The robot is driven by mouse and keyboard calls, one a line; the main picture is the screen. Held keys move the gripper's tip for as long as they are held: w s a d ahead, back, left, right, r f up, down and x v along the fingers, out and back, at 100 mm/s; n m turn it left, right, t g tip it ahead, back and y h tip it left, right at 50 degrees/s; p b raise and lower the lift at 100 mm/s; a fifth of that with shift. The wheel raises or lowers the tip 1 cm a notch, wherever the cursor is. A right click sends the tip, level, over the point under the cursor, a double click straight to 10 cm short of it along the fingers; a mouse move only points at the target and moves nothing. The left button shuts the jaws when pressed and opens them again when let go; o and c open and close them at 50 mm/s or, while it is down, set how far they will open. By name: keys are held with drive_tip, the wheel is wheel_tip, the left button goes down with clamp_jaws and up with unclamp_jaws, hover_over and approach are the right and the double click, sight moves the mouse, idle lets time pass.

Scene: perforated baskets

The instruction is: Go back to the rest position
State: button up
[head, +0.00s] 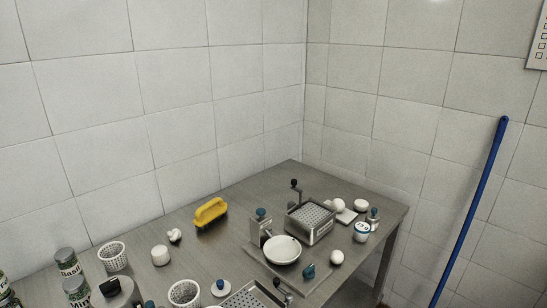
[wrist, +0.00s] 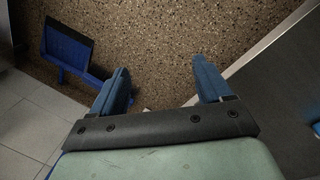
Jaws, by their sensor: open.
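My gripper (wrist: 163,74) shows only in the wrist view. Its two blue fingers stand wide apart with nothing between them, so it is open and empty. It points down over a brown speckled floor (wrist: 170,35), beside the pale edge of a grey surface at the right. The head view shows neither my gripper nor my arm clearly.
In the head view a metal table (head: 202,252) holds a yellow brush (head: 210,213), a perforated basket (head: 112,256), a white bowl (head: 282,250), a perforated metal box (head: 311,219) and spice jars. A blue pole (head: 470,210) leans right. A blue dustpan-like object (wrist: 67,48) is on the floor.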

drive_tip(key=s+a+g, duration=0.2)
drive_tip(key=s+a, duration=0.2)
drive_tip(key=s, duration=0.3)
drive_tip(key=s+a+g+y, duration=0.1)
drive_tip(key=s+a+g, duration=0.1)
drive_tip(key=s, duration=0.5)
drive_tip(key=s+a+g, duration=0.1)
drive_tip(key=s+a, duration=0.4)
drive_tip(key=s, duration=0.2)
drive_tip(key=shift+s+a+f+g+y, duration=0.25)
drive_tip(key=shift+a+f+g+y, duration=0.05)
drive_tip(key=shift+f+g, duration=0.15)
